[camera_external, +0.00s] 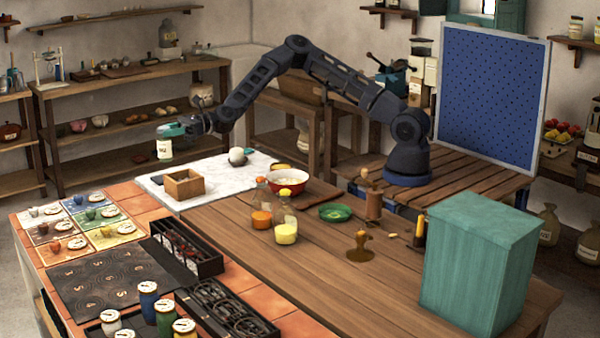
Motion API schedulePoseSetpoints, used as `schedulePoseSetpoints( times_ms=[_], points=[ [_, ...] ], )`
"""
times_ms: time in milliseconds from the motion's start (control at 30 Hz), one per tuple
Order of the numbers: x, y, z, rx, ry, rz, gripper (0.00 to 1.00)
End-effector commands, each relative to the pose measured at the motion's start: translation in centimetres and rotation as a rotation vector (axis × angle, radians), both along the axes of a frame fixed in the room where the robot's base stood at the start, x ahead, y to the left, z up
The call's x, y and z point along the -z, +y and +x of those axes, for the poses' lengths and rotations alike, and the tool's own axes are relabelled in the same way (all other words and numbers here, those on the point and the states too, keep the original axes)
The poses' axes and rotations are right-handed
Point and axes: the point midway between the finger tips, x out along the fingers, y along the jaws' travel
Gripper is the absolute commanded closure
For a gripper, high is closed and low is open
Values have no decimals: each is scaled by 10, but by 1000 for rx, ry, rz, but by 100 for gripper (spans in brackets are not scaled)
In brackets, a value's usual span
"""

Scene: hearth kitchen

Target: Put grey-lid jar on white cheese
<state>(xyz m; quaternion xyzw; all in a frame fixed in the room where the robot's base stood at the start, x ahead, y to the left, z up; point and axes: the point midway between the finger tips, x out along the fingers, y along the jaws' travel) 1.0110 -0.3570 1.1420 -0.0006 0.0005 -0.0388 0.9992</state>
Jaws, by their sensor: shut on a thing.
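My gripper (172,131) is at the left, raised above the far left end of the worktop. The jar hangs upright in the air. A rounded whitish lump (237,156), possibly the white cheese, sits on the white marble slab (215,181), to the right of the held jar.
A wooden box (184,185) stands on the slab. A red-rimmed bowl (288,178), yellow and orange jars (286,233), a green dish (334,213) and a big teal box (474,266) stand rightward. Colourful cards (85,225), black trays (185,250) and several lidded jars (148,300) fill the front left.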

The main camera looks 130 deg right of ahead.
Motion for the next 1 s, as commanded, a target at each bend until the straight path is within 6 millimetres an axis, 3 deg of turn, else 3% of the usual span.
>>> schedulePoseSetpoints(
  times_ms=[100, 400, 700, 1000],
  points=[
    [-7, -41, -27, 50, -1, -1, 87],
    [-18, -128, -99, 166, 0, -1, 87],
    [-26, -202, -180, 285, 0, -1, 87],
    [-30, -260, -266, 403, 0, -2, 87]
  ],
)
